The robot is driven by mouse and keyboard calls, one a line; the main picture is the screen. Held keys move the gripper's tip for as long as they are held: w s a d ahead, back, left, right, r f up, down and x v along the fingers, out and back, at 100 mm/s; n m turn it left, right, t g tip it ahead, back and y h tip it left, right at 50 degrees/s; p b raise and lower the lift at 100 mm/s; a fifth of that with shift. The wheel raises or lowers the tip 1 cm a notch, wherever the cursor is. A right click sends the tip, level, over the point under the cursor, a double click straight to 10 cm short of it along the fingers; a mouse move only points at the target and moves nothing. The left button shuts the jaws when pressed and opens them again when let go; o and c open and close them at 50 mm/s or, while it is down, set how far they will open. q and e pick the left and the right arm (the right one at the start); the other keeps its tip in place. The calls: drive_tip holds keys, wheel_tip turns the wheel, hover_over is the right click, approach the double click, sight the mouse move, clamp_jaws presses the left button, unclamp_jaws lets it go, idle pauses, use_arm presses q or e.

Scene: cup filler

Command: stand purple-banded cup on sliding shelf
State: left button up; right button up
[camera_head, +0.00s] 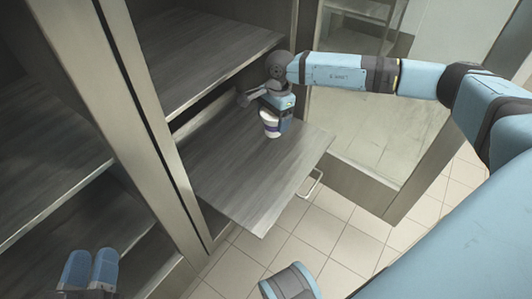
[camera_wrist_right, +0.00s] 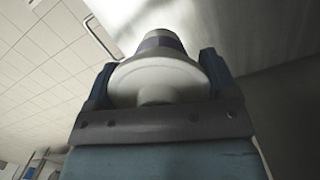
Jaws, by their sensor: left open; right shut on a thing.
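The purple-banded cup (camera_head: 271,123) is white and is held over the pulled-out sliding shelf (camera_head: 235,185), toward its back right part. My right gripper (camera_head: 279,112) is shut on the cup from above. In the right wrist view the cup's pale round end (camera_wrist_right: 160,80) sits between the two fingers, with the purple band (camera_wrist_right: 161,42) beyond it. The cup looks about upright and close to the board; I cannot tell if it touches. My left gripper (camera_head: 90,258) is open and empty at the bottom left of the head view, away from the cup.
A fixed shelf (camera_head: 200,50) lies above and behind the sliding shelf. A cabinet post (camera_head: 150,110) stands to the left. A metal handle (camera_head: 312,184) is on the sliding shelf's front edge. The front part of the sliding shelf is bare. Tiled floor (camera_head: 340,240) lies below.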

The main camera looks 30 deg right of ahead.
wheel_tip(320, 180, down, 14)
drive_tip(key=b, duration=0.4)
use_arm(q)
wheel_tip(320, 180, down, 7)
drive_tip(key=g, duration=0.2)
drive_tip(key=shift+d+r+m+g, duration=0.15)
drive_tip(key=shift+d+m+g, duration=0.05)
drive_tip(key=shift+m+g, duration=0.2)
use_arm(e)
drive_tip(key=o, duration=0.9)
drive_tip(key=shift+f, duration=0.1)
use_arm(q)
drive_tip(key=r+t+p, duration=0.1)
drive_tip(key=r+p, duration=0.1)
drive_tip(key=r+t+p, duration=0.1)
drive_tip(key=r+p, duration=0.1)
drive_tip(key=r, duration=0.1)
drive_tip(key=shift+a+r+n, duration=0.2)
drive_tip(key=shift+r+n, duration=0.1)
use_arm(e)
drive_tip(key=r, duration=0.4)
drive_tip(key=d+r, duration=0.1)
drive_tip(key=r, duration=0.7)
drive_tip(key=shift+w+d+r, duration=0.1)
drive_tip(key=shift+d, duration=0.1)
